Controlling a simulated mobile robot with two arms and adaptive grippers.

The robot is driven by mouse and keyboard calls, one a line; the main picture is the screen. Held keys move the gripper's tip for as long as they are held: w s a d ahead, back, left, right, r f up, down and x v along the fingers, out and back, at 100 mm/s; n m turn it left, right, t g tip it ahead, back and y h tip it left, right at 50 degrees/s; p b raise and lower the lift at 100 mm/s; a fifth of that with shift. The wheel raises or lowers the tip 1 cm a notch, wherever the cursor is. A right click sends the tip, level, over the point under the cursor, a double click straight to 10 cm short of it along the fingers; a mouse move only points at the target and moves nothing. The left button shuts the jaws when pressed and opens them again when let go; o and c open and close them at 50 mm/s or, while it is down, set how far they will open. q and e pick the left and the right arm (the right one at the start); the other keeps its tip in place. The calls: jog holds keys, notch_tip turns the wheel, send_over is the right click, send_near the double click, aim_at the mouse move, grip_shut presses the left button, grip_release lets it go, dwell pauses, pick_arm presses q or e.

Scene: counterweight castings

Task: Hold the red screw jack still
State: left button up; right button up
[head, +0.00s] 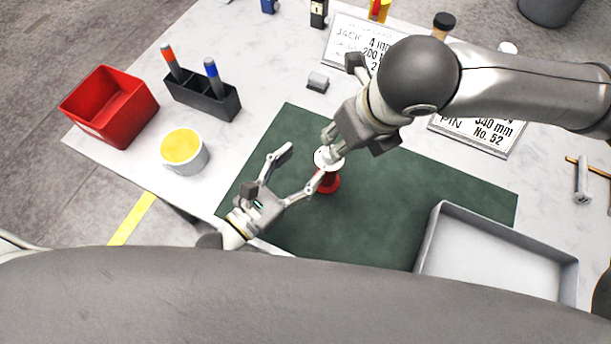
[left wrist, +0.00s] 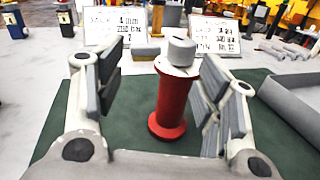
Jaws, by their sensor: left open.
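The red screw jack (head: 329,185) stands upright on the green mat (head: 400,190). It has a pale round top plate, and in the left wrist view the red jack (left wrist: 172,103) carries a grey cap (left wrist: 181,51). My left gripper (head: 301,167) is open, with its fingers spread either side of the jack in the left wrist view (left wrist: 158,88). Gaps show on both sides, the narrower on the right. My right gripper (head: 331,143) comes from above at the jack's top in the head view; its fingertips are partly hidden, and contact is unclear.
A grey tray (head: 428,238) sits at the mat's lower right. A red bin (head: 112,110), a black holder with two markers (head: 205,98) and a tub with yellow contents (head: 184,150) stand at left. Lettered signs (head: 347,40) lie behind. The mat left of the jack is mostly clear.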

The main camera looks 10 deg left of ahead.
pick_arm(q)
jog(key=shift+s+d+f+n, duration=0.25)
jog(key=shift+s+d+n, duration=0.25)
jog(key=shift+s+d, duration=0.35)
send_near(328, 173)
jog(key=w+f, duration=0.2)
jog(key=w+d+f, duration=0.1)
jog(key=w+f, duration=0.1)
jog(key=shift+w+d, duration=0.15)
jog(key=shift+w, duration=0.05)
jog(key=x, duration=0.7)
jog(key=shift+w+d+f, duration=0.2)
grip_shut()
